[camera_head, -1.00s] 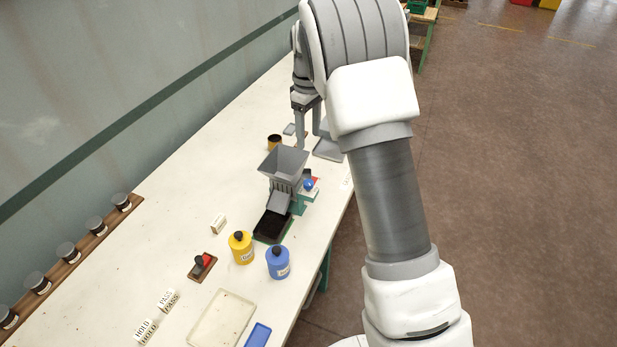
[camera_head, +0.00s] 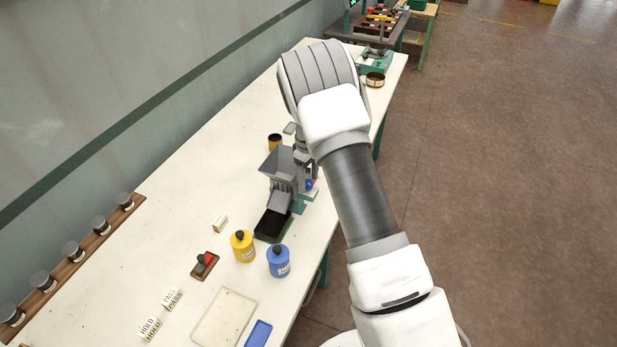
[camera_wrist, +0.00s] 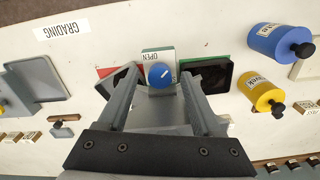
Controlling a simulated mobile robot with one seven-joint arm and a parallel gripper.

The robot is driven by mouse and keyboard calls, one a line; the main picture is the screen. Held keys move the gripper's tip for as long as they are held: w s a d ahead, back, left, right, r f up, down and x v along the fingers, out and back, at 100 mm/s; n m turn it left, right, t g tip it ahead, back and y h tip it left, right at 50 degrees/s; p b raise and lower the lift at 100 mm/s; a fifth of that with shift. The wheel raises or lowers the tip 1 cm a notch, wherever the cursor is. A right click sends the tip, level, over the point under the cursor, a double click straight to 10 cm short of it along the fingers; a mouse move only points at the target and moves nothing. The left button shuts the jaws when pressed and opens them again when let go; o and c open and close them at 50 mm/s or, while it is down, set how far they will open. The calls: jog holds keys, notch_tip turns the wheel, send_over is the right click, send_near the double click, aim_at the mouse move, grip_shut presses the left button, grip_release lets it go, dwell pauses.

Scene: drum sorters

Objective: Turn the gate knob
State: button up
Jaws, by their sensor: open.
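The blue gate knob (camera_head: 310,184) is on the right side of the grey hopper machine (camera_head: 284,167). In the wrist view, the round blue knob (camera_wrist: 159,74) has a white pointer line slanting up to the right. A white OPEN label (camera_wrist: 158,54) is just above it. My gripper (camera_wrist: 156,84) is open, with one finger on each side of the knob in this view. Whether either finger touches the knob cannot be told. In the head view, my gripper (camera_head: 309,168) is close by the knob, partly hidden by my arm.
A dark tray (camera_head: 272,225) lies below the hopper chute. A yellow bottle (camera_head: 243,248) and a blue bottle (camera_head: 278,262) stand nearer. A dark can (camera_head: 275,141) is behind the hopper. A shallow clear tray (camera_head: 224,318) lies at the front. Bare table lies left of the hopper.

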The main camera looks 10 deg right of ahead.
grip_shut()
jog(key=shift+f+m+b, duration=0.1)
jog(key=shift+m+b, duration=0.3)
jog(key=shift+b, duration=0.1)
jog(key=shift+m, duration=0.3)
grip_release()
jog(key=shift+r, duration=0.2)
